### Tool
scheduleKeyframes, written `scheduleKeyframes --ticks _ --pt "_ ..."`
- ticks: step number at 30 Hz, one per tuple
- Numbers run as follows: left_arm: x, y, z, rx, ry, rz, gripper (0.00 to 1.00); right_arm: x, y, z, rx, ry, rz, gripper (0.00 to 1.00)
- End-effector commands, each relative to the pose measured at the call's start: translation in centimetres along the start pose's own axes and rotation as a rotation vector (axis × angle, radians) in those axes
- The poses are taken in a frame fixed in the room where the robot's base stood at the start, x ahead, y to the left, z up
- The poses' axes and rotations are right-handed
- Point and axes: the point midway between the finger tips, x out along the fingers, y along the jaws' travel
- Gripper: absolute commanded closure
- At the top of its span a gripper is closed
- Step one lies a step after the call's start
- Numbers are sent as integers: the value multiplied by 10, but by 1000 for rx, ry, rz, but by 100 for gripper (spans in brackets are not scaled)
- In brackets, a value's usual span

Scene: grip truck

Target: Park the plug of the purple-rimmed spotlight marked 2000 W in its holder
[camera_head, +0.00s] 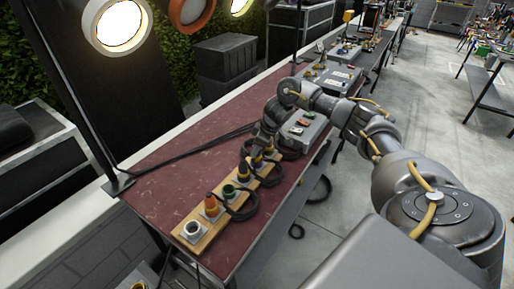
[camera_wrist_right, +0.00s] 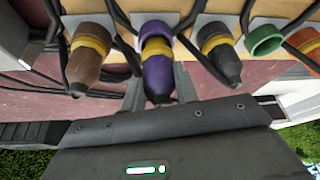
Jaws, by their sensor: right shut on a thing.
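My right gripper (camera_head: 262,146) reaches down over the far part of the wooden plug board (camera_head: 188,243) in the head view. In the right wrist view its fingers (camera_wrist_right: 159,82) are closed on both sides of a purple plug (camera_wrist_right: 157,66) with a yellow band. The purple plug's wide end is at the wooden board; whether it is fully seated there I cannot tell. The purple-rimmed spotlight and any 2000 W mark are not seen. My left gripper is out of view.
Brown (camera_wrist_right: 87,55) and black (camera_wrist_right: 217,45) plugs flank the purple one closely. Orange (camera_head: 211,204) and green (camera_head: 229,191) pieces stand on the board, with black cables looping beside it. A grey box (camera_head: 304,131) lies beyond. White-, orange- and yellow-rimmed spotlights hang above.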

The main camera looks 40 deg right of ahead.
Motion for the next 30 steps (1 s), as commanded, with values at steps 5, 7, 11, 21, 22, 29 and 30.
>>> scheduleKeyframes --ticks 5,7,11,21,22,29,30 --pt "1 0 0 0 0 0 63 3 0 1 0 1 0 96" --pt "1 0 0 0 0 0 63 4 0 2 0 1 0 96" --pt "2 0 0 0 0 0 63 7 0 3 0 0 0 96" --pt "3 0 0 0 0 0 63 12 0 5 -1 0 0 96" --pt "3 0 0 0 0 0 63 13 0 5 -1 0 0 96" --pt "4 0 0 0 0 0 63 15 0 6 -1 0 0 64" --pt "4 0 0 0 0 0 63 15 0 6 -1 0 0 59"
